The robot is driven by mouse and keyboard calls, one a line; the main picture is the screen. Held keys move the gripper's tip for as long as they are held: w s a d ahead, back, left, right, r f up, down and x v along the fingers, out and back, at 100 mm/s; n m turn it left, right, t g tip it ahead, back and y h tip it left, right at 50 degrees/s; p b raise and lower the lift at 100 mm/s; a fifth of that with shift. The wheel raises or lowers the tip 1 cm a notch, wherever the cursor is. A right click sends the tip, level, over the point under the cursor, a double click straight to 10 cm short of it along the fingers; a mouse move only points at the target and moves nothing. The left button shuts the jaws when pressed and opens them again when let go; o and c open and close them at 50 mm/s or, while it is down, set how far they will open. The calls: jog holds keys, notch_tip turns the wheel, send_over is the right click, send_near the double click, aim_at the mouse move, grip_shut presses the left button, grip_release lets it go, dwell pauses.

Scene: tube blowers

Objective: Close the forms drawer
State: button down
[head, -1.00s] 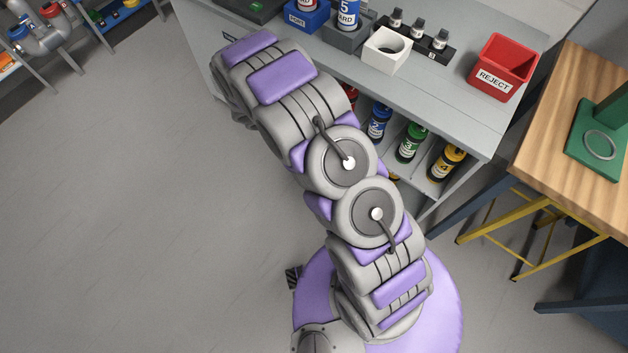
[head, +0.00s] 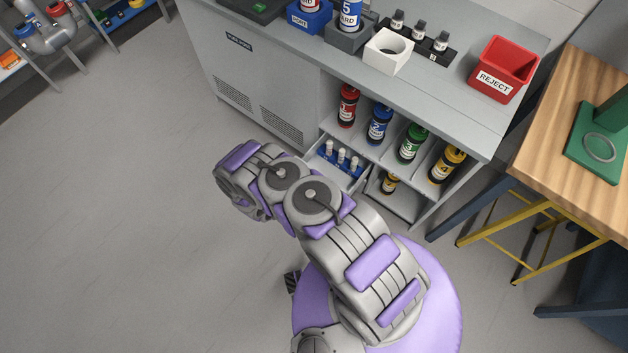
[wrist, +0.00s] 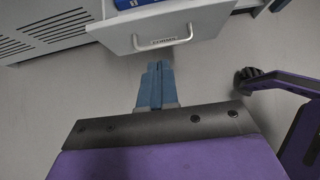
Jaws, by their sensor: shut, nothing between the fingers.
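The forms drawer (wrist: 205,23) fills the top of the wrist view, with a pale front, a bow handle (wrist: 137,46) and a label reading FORMS. In the head view the drawer (head: 313,160) stands pulled out from the lower part of the grey cabinet. A blue holder with several white-capped vials (head: 343,158) sits in it. My gripper (wrist: 158,66) has its blue fingers together, empty, pointing at the drawer front just below the handle in the wrist view. A small gap seems to separate them. The head view hides my gripper behind my arm.
The cabinet's shelf holds red, blue, green and yellow bottles (head: 409,144) right of the drawer. A vented cabinet panel (head: 250,90) is to the left. A wooden table (head: 560,110) with yellow and blue legs stands at right. Open floor (head: 120,220) lies at left.

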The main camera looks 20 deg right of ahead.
jog(key=shift+w+d+r+b+x, duration=0.25)
jog(key=shift+b+x, duration=0.45)
jog(key=shift+x, duration=1.45)
jog(key=shift+w+d+r+b+x, duration=0.1)
jog(key=shift+d+r+b+x, duration=0.4)
jog(key=shift+x, duration=1.65)
jog(key=shift+w+r+b+x, duration=0.2)
jog(key=shift+b+x, duration=0.65)
jog(key=shift+x, duration=1.35)
jog(key=shift+d, duration=0.15)
